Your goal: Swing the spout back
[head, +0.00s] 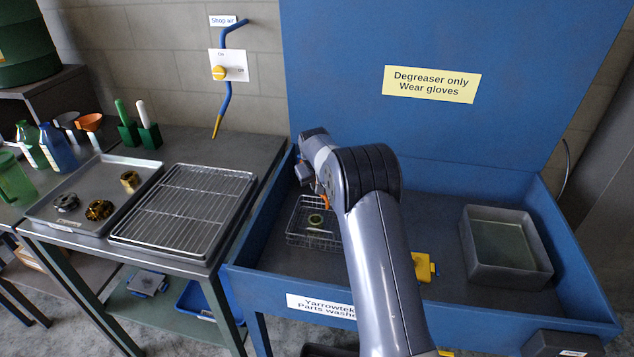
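The parts washer (270,262) is a blue basin with a tall blue back panel (340,90). My arm reaches over it from the front and covers the middle of the basin. My gripper (304,174) is at the arm's far end, above the left back part of the basin. Its fingers are small and partly hidden, so I cannot tell if they are open. A small orange piece (323,190) shows beside the gripper; I cannot tell what it belongs to. I cannot make out the spout; my arm may hide it.
In the basin, a wire basket (298,238) holds a ring (315,220). A grey tank (508,276) stands at right, and a yellow part (423,267) lies beside my arm. On the left bench are a wire rack (183,210) and a tray (82,222) with several metal parts.

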